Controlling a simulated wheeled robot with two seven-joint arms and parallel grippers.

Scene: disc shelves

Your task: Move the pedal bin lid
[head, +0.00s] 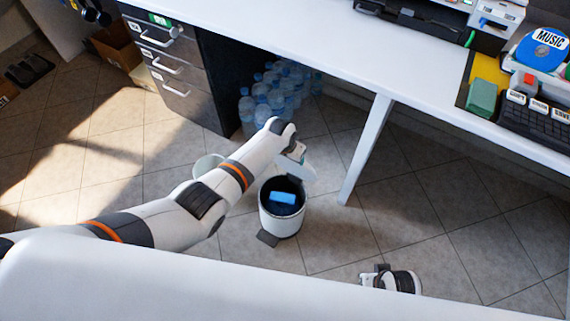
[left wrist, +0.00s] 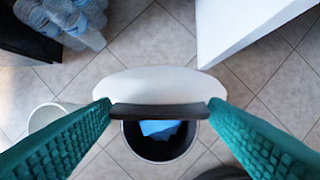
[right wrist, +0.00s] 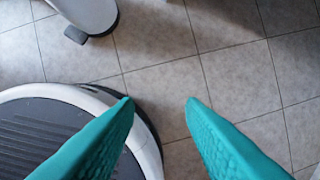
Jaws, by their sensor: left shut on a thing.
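The white pedal bin (head: 281,222) stands on the tiled floor with its top open and a blue object (head: 283,198) inside. Its dark pedal (head: 267,239) faces the front left. The white lid (left wrist: 155,83) with a dark edge is tilted up above the bin's far side; whether it is still hinged is hidden. My left gripper (left wrist: 160,109) is shut on the lid's dark edge; it also shows over the bin in the head view (head: 297,152). My right gripper (right wrist: 160,102) is open and empty, low at the front right of the bin.
A pale bucket (head: 206,166) stands left of the bin, partly behind my left arm. Water bottles (head: 270,95) stand under the white desk (head: 330,62). A white desk leg (head: 367,148) is close right of the bin. Floor at the right is clear.

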